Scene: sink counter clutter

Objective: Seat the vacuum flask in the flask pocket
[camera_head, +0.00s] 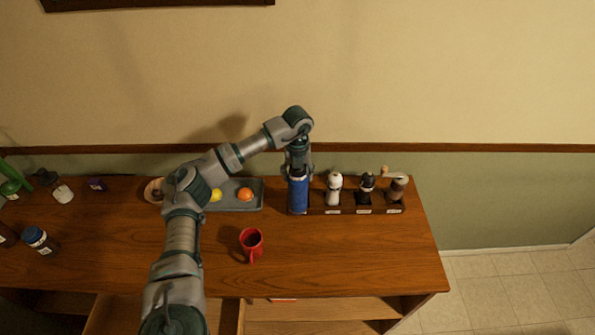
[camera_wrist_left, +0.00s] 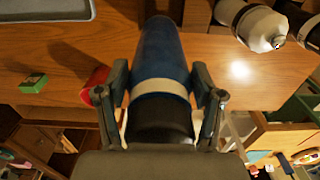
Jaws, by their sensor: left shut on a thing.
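The vacuum flask (camera_head: 298,195) is a blue cylinder, roughly upright at the left end of a dark wooden rack (camera_head: 348,211). My left gripper (camera_head: 299,169) is shut on the flask from above. In the left wrist view the gripper's (camera_wrist_left: 160,95) two fingers press on either side of the flask (camera_wrist_left: 162,55) near its pale band and dark top. The flask hides the left end of the rack, where the flask pocket would be. I cannot tell whether its base is inside a pocket or above it. My right gripper is not in view.
The rack also holds a white bottle (camera_head: 334,190), a dark-topped bottle (camera_head: 366,185) and a brown grinder (camera_head: 396,188). A grey tray (camera_head: 257,203) with fruit stands left of the flask. A red mug (camera_head: 251,240) stands in front. The counter's right front is clear.

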